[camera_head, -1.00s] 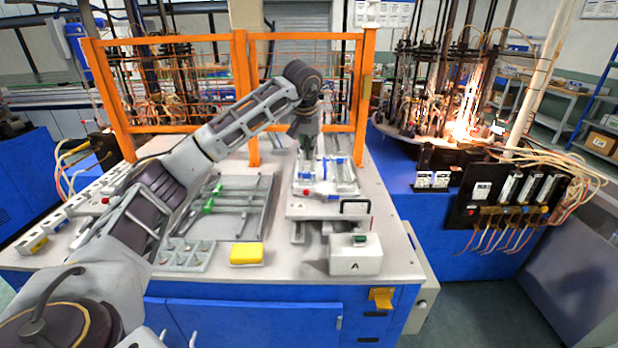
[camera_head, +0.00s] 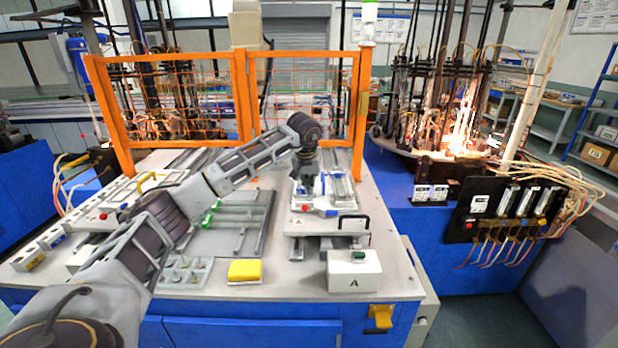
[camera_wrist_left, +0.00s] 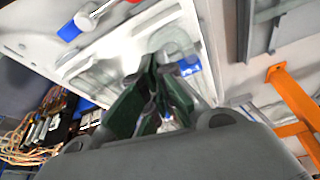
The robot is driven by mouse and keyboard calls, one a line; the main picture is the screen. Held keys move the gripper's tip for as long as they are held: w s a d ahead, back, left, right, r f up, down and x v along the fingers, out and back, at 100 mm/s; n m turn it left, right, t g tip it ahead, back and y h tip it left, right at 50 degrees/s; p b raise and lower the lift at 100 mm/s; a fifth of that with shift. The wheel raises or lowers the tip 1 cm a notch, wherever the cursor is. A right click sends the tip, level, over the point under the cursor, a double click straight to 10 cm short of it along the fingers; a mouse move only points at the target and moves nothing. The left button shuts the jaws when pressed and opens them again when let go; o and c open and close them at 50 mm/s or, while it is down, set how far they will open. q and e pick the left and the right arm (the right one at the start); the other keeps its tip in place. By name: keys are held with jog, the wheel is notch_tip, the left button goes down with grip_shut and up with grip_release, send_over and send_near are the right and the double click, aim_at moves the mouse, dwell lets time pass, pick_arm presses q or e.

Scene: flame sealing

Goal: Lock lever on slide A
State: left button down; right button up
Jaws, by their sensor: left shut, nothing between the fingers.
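The slide A fixture, a pale plate (camera_head: 325,226) with a black handle (camera_head: 355,219), sits on the table behind a white box marked A (camera_head: 354,272). A lever with a red knob (camera_head: 304,208) and a blue part (camera_head: 331,213) lies across the plate's front. In the left wrist view, the red-tipped lever (camera_wrist_left: 92,16) is at the upper left, apart from the fingers. My left gripper (camera_head: 305,180) is low over the rear left of the fixture. Its dark green fingers (camera_wrist_left: 152,98) are shut and empty, over the white fixture bed (camera_wrist_left: 105,62). My right gripper is out of view.
A yellow block (camera_head: 245,271) and a small parts tray (camera_head: 185,275) lie left of box A. An orange fence (camera_head: 240,100) borders the back. A flame machine (camera_head: 460,130) is at right.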

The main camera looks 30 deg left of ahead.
aim_at(309, 198)
pick_arm(q)
jog(key=shift+w+f, duration=0.15)
jog(key=shift+f, duration=0.35)
jog(key=shift+s+d+f, duration=0.1)
jog(key=shift+s+d, duration=0.05)
jog(key=shift+s, duration=0.25)
jog(key=shift+s+d+f+p, duration=0.1)
jog(key=shift+s+d+p, duration=0.1)
jog(key=shift+s, duration=0.35)
jog(key=shift+s+d+f+p, duration=0.1)
jog(key=shift+s+d+p, duration=0.05)
jog(key=shift+s, duration=0.35)
jog(key=shift+s+d, duration=0.15)
jog(key=shift+s, duration=0.25)
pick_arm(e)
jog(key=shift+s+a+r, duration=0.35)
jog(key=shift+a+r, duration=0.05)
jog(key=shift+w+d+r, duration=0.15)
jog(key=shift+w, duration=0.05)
